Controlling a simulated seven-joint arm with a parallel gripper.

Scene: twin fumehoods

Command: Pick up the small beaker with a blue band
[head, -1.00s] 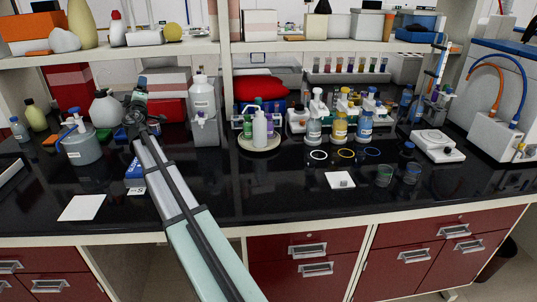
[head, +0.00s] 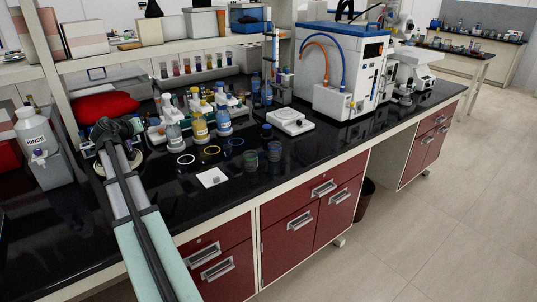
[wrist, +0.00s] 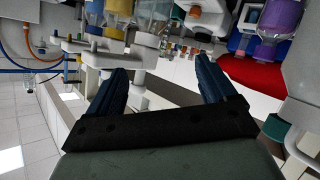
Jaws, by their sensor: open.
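Two small clear beakers stand on the black counter right of the white square in the head view. The left beaker (head: 250,161) looks greenish; the right beaker (head: 274,151) looks darker. Both are too small to tell for certain which has a blue band. My gripper (head: 112,128) is at the left, near the red bag, well apart from both beakers. In the wrist view my gripper (wrist: 160,84) has its two dark fingers spread, with nothing held between them. I cannot make out the beakers in the wrist view.
Reagent bottles (head: 199,126) stand behind white, yellow and blue rings. A white square (head: 212,177) lies in front and a balance (head: 290,121) stands behind the beakers. The rinse bottle (head: 36,134) is at left. The counter's front edge runs close by the beakers.

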